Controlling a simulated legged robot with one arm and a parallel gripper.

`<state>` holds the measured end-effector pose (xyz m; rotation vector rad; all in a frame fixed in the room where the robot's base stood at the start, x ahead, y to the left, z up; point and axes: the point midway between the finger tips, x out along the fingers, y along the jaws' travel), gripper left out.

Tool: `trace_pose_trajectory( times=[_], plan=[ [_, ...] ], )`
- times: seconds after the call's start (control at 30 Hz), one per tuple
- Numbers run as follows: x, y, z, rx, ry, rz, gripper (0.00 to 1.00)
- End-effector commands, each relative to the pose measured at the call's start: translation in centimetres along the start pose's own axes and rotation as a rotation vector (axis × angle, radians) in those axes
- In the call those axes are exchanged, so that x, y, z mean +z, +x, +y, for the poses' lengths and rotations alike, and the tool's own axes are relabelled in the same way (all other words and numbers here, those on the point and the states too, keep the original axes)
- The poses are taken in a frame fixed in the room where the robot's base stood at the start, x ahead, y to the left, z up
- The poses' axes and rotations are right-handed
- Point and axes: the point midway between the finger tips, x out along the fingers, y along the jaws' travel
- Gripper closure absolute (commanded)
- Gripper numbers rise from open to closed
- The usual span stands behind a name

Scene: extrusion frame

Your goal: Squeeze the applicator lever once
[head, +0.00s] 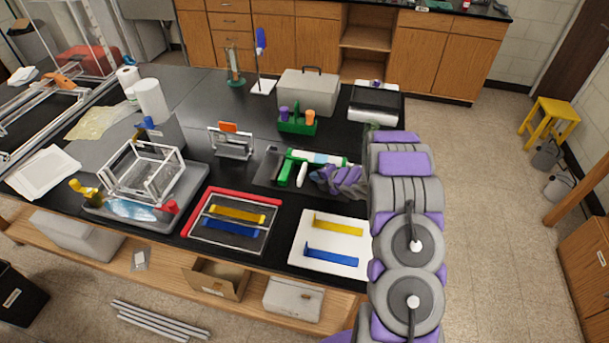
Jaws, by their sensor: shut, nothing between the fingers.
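The applicator (318,157) is a white and green tube lying along a dark tray on the black bench, with a green handle at its left end. A white lever (302,174) angles down from its underside, beside the green handle. My gripper (318,177) is purple and grey and reaches in from the right, just below the tube. Its fingers are shut and empty, with their tips close to the right of the lever. Whether the tips touch the lever or the tube is too small to tell.
A green caddy (298,123) and a grey case (308,90) stand behind the applicator. A small stand with an orange top (230,140) is to its left. A red-edged tray (233,221) and a white board (330,243) lie in front. Bare black bench shows around the stand.

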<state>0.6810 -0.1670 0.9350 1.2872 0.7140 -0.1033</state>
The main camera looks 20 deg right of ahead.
Motion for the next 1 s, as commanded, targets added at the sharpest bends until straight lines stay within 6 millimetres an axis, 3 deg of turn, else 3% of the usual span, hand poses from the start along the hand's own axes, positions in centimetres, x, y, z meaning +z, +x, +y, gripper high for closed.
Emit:
trace_pose_trajectory(
  times=[1.0],
  plan=[
    [-0.54,0.46,0.54,0.000,0.000,0.000,1.00]
  ],
)
